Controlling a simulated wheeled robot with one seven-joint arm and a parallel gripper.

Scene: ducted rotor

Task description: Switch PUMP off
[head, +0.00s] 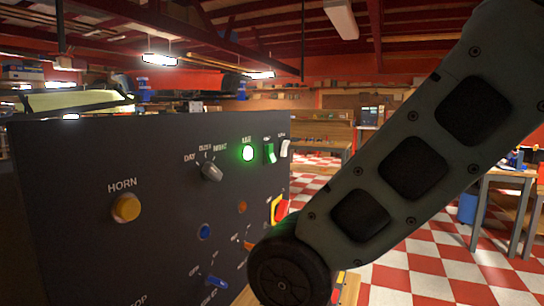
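A dark control panel (75,240) fills the left half of the head view. No label on it reads clearly as PUMP. Near its upper right edge are a green rocker switch (270,153) and a white rocker switch (286,148); their small labels are too blurred to read. A round green lamp (248,153) glows left of them. Lower down is a blue lever switch (217,282), whose labels I cannot read clearly. My arm crosses the right side and hides part of the panel's lower right. My gripper is not in view.
The panel also carries a yellow HORN button (126,208), a grey selector knob (211,171) marked DAY and NIGHT, a blue button (204,232), an orange round part (242,207) and a red-and-yellow control (280,209). Open checkered floor (410,270) lies to the right, with a workbench (508,178) beyond.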

